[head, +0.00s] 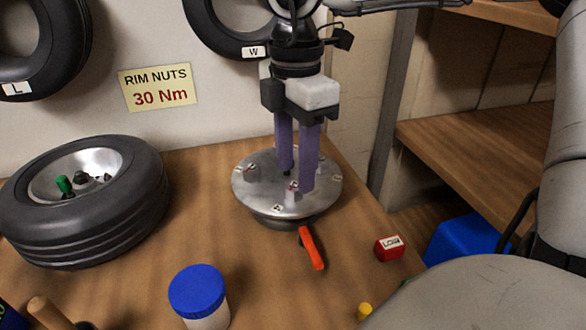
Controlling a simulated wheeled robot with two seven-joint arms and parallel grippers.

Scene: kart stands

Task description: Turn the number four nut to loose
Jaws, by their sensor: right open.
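A round silver metal plate (250,190) stands on a short base on the wooden bench. Several small nuts or posts with tiny number tags sit around its top; the tags are too small for me to tell surely which is number four. My right gripper (297,181) points down over the plate with its two purple fingers apart. Its fingertips are low, at the plate's middle and front right, near a small post with a tag (293,187). The fingers partly hide what stands between and behind them. My left gripper is not in view.
An orange-red handle (312,250) sticks out at the plate's front. A red labelled block (389,248) lies to the right. A wheel with a tyre (90,220) lies at the left. A blue-lidded jar (197,290) stands in front. Wooden shelves (480,140) are at the right.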

